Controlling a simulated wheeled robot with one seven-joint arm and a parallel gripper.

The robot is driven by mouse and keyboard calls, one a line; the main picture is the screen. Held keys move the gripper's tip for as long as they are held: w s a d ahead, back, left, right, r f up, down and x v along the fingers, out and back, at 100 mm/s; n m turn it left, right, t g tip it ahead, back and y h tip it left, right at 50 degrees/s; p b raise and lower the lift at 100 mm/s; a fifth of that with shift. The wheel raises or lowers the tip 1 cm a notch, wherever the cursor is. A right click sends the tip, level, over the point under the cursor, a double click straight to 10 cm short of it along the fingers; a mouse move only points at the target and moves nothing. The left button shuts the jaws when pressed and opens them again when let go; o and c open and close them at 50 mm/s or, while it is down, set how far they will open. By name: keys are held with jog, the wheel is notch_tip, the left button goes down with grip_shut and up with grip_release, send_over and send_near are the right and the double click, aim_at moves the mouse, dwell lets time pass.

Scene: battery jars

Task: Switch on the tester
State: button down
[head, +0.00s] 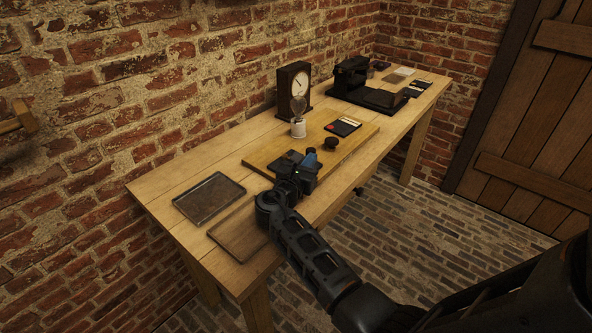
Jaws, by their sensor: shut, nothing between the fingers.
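My gripper (303,163) is low over the near edge of the wooden board, its jaws shut with nothing seen between them. A flat dark device (343,126) with a pale strip and a red patch lies on the board at the right; it may be the tester, but its switch is too small to make out. A dark flat piece (284,163) lies just left of my gripper, partly hidden by it. A small blue part (311,152) shows at the gripper's tip; I cannot tell what it belongs to.
On the wooden board (262,158) are a white jar (298,128) and a round black piece (331,143). A dark clock (294,86) stands behind. A grey tray (209,198) and brown panel (238,232) lie left. Black equipment (352,76) stands at the far end.

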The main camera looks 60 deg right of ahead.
jog(key=shift+s+d, duration=0.2)
jog(key=shift+d, duration=0.65)
jog(key=shift+d, duration=0.2)
jog(key=shift+s+p, duration=0.1)
jog(key=shift+p, duration=0.2)
